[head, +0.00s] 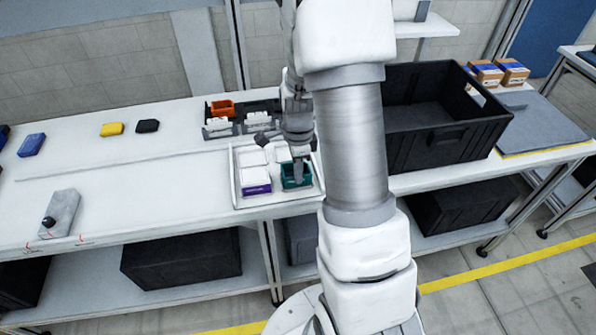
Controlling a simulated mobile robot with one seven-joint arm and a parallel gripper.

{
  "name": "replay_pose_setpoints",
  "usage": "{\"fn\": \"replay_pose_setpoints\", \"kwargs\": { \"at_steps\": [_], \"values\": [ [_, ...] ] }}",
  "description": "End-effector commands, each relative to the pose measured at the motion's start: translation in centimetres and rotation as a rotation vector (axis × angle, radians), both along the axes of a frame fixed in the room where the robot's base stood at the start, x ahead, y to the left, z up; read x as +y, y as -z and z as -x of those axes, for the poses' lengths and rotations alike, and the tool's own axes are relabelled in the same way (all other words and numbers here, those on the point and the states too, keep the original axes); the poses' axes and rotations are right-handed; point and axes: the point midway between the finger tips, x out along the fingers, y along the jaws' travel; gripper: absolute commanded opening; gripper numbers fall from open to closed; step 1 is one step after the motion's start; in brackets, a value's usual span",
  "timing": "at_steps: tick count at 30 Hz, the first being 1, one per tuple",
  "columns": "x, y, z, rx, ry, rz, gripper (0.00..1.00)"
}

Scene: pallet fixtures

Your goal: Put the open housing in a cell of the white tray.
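The white tray (236,182) lies near the front edge of the bench, partly behind my arm. A teal open housing (287,183) sits in its front right cell, as far as I can see. My gripper (298,178) points down at this housing, its fingertips at or just inside it. The fingers are too small to tell whether they grip its wall. A purple and white box (257,188) is in the front left cell. An orange open housing (222,108) stands in a dark fixture behind the tray.
The dark fixture (240,128) also bears white parts. A large black crate (435,140) stands right of my arm. Blue (31,145), yellow (112,129) and black (147,126) blocks lie at the left. A grey device (62,213) is at the front left. The bench middle is clear.

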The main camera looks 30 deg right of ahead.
Motion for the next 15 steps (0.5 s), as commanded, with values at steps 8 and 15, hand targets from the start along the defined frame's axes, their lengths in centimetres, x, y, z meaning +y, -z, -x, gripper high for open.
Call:
{"fn": "replay_pose_setpoints", "kwargs": {
  "at_steps": [8,15],
  "values": [
    [0.01,0.48,0.00,0.000,0.000,0.000,0.00],
    [0.02,0.85,0.00,0.000,0.000,0.000,0.00]
  ]
}}
